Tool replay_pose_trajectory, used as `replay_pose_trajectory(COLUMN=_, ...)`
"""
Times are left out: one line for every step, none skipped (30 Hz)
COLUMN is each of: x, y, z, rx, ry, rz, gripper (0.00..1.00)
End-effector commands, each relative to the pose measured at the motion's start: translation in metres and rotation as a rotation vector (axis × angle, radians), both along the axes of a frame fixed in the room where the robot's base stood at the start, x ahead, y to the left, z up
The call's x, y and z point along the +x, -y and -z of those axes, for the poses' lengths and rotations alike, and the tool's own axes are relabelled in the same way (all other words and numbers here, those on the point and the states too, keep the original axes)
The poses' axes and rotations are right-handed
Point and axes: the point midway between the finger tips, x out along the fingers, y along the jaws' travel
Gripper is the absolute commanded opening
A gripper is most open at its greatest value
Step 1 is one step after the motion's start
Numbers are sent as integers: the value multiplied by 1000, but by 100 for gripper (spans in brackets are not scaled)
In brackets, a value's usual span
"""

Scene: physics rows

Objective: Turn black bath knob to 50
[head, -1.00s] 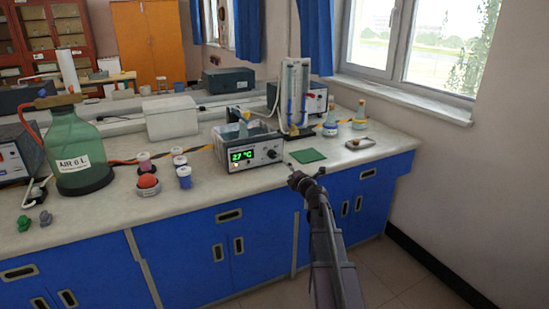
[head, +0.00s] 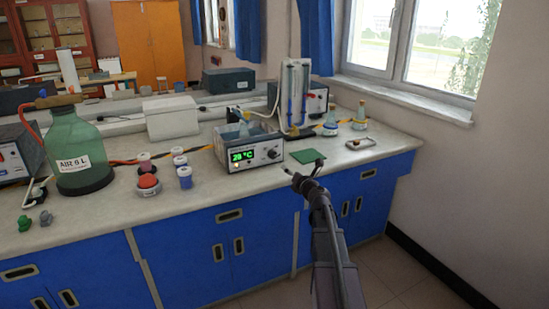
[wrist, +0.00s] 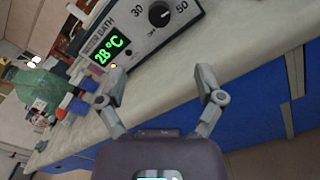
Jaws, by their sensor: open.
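The water bath (head: 248,153) stands on the bench with its control panel facing me. Its green display (wrist: 108,49) reads 28 °C. The black knob (head: 273,153) is at the right of the panel. In the wrist view the knob (wrist: 158,15) is near the top edge, between the printed 30 and 50. Its exact pointer direction is too small to tell. My gripper (head: 304,169) is open and empty, in front of the bath and a little to its right. In the wrist view the gripper (wrist: 161,72) has its fingers spread below the panel, apart from the knob.
A green pad (head: 307,156) lies right of the bath. A small tray (head: 360,144) and flasks stand farther right. Left of the bath are blue-white jars (head: 184,176), a red-domed item (head: 148,182) and a large green bottle (head: 75,150).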

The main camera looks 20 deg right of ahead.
Motion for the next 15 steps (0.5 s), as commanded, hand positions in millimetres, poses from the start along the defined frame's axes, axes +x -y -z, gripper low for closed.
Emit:
replay_pose_trajectory(x=1, y=0, z=0, rx=0, ry=0, rz=0, gripper=86)
replay_pose_trajectory(x=2, y=0, z=0, rx=0, ry=0, rz=0, gripper=86)
replay_pose_trajectory(x=4, y=0, z=0, rx=1, ry=0, rz=0, gripper=86)
replay_pose_trajectory(x=5, y=0, z=0, rx=1, ry=0, rz=0, gripper=86)
replay_pose_trajectory(x=7, y=0, z=0, rx=1, ry=0, rz=0, gripper=86)
replay_pose_trajectory(x=10, y=0, z=0, rx=1, ry=0, rz=0, gripper=86)
replay_pose_trajectory(x=12, y=0, z=0, rx=1, ry=1, rz=-1, gripper=86)
replay_pose_trajectory(x=15, y=0, z=0, rx=1, ry=0, rz=-1, gripper=86)
replay_pose_trajectory(x=19, y=0, z=0, rx=1, ry=0, rz=-1, gripper=86)
replay_pose_trajectory(x=23, y=0, z=0, rx=1, ry=0, rz=-1, gripper=86)
replay_pose_trajectory(x=26, y=0, z=0, rx=1, ry=0, rz=-1, gripper=86)
replay_pose_trajectory(x=31, y=0, z=0, rx=1, ry=0, rz=-1, gripper=86)
replay_pose_trajectory(x=36, y=0, z=0, rx=1, ry=1, rz=-1, gripper=86)
replay_pose_trajectory(x=40, y=0, z=0, rx=1, ry=0, rz=0, gripper=86)
replay_pose_trajectory(x=46, y=0, z=0, rx=1, ry=0, rz=0, gripper=86)
